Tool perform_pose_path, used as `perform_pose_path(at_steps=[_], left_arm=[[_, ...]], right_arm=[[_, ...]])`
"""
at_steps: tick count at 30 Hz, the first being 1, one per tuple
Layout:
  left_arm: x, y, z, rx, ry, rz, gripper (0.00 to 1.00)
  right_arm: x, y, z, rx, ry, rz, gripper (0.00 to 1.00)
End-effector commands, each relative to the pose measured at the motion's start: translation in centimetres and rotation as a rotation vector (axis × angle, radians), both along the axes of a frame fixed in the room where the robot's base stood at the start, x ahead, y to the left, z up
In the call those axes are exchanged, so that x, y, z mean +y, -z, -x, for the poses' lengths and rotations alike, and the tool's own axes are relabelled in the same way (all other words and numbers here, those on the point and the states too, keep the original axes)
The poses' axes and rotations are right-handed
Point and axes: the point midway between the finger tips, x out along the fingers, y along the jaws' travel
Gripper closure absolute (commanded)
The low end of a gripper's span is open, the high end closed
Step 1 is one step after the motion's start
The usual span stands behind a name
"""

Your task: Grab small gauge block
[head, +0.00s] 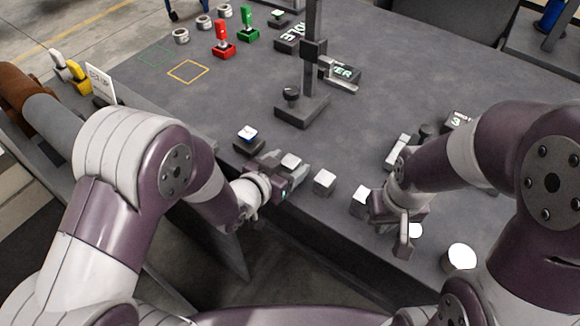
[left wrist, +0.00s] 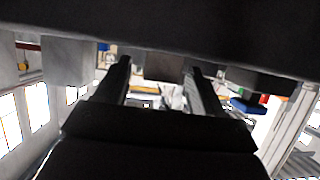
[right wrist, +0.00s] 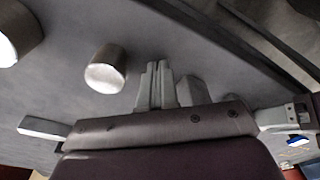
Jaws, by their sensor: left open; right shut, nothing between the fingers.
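The leftmost block (head: 291,161), which looks smallest, stands between the fingers of my left gripper (head: 286,172). The middle block (head: 324,182) stands clear to its right, and another block (head: 361,201) is beside my right gripper (head: 402,240). In the left wrist view, a grey block (left wrist: 165,66) shows between the open fingertips, and I cannot tell whether they touch it. My right gripper is shut and empty; its fingers also show in the right wrist view (right wrist: 157,86).
A dark stand with a post (head: 302,108) is behind the blocks. A white-topped cylinder (head: 461,257) stands at the right front.

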Motion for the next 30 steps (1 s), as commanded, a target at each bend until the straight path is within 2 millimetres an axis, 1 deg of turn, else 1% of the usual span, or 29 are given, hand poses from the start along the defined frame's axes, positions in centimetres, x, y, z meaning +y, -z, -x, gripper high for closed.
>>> perform_pose_path(at_steps=[1, 3, 9, 11, 12, 14, 15, 16, 22, 25, 28, 30], left_arm=[[-0.3, 0.4, -0.5, -0.001, 0.0, 0.001, 0.32], [-0.6, 0.4, -0.9, -0.001, 0.0, 0.001, 0.32], [-0.6, 0.4, -1.0, -0.001, -0.001, 0.0, 0.32], [-0.6, 0.4, -1.0, -0.001, -0.001, 0.0, 0.51], [-0.6, 0.4, -0.9, -0.001, -0.001, 0.0, 0.64], [-0.6, 0.4, -0.9, -0.001, -0.001, 0.0, 0.84], [-0.6, 0.4, -0.9, -0.001, -0.001, 0.0, 0.97], [-0.6, 0.4, -0.9, -0.001, -0.001, 0.0, 1.0], [-0.6, 0.3, -1.0, -0.002, -0.001, 0.001, 1.0], [-0.6, -0.2, -1.0, -0.003, -0.001, 0.001, 1.0], [-0.6, -1.4, -1.0, -0.005, -0.001, 0.002, 1.0], [-0.6, -2.6, -1.0, -0.006, 0.0, 0.002, 1.0]], right_arm=[[0.0, 0.3, 0.0, 0.0, 0.0, 0.0, 1.0], [0.0, 0.3, 0.0, 0.0, 0.0, 0.0, 1.0], [0.0, 0.2, 0.0, 0.0, 0.0, 0.0, 1.0], [0.0, 0.2, 0.0, 0.0, 0.0, 0.0, 1.0], [0.0, 0.2, 0.0, 0.0, 0.0, 0.0, 1.0], [0.0, 0.2, 0.0, 0.0, 0.0, 0.0, 1.0], [0.0, 0.2, 0.0, 0.0, 0.0, 0.0, 1.0], [0.0, 0.2, 0.0, 0.0, 0.0, 0.0, 1.0], [0.0, 0.2, 0.0, 0.0, 0.0, 0.0, 1.0], [0.0, 0.0, 0.0, 0.0, 0.0, 0.0, 1.0], [0.0, -0.5, 0.0, 0.0, 0.0, 0.0, 1.0], [0.0, -0.9, 0.0, 0.0, 0.0, 0.0, 1.0]])
